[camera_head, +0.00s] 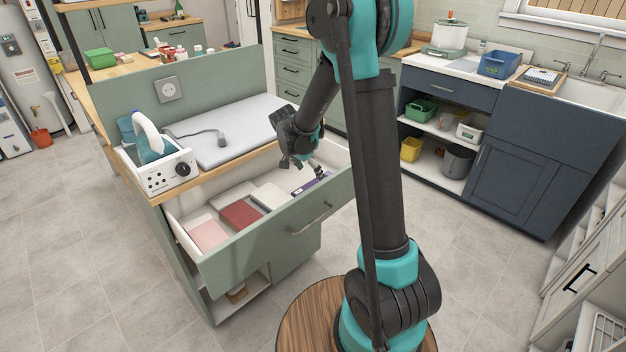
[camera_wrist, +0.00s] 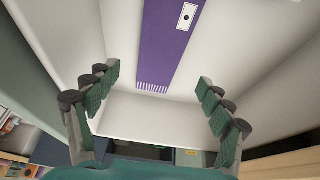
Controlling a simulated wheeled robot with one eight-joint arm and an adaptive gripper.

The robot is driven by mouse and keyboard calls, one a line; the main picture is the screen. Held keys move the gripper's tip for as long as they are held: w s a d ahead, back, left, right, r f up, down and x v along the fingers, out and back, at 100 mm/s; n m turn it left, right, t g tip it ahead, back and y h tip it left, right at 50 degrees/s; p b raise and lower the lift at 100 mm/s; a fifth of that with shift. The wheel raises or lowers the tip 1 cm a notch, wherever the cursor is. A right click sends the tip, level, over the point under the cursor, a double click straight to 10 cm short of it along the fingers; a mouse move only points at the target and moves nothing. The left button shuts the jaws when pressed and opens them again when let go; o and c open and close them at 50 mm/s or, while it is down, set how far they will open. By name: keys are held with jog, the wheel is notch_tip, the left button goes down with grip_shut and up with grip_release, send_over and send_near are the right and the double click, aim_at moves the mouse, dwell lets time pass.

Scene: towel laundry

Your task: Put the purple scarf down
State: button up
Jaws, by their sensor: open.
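The purple scarf (camera_wrist: 168,50) lies flat and folded on the white floor of the open drawer, with a fringe at one end and a pale label. In the head view the scarf (camera_head: 312,184) is at the drawer's right end, partly hidden by my gripper. My gripper (camera_head: 301,163) is above that end of the drawer (camera_head: 290,228). In the wrist view my gripper (camera_wrist: 157,97) is open, with its fingers apart on either side of the scarf's fringed end and nothing between them.

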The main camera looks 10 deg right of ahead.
jog(key=shift+v, duration=2.7)
jog(key=shift+c, duration=0.3)
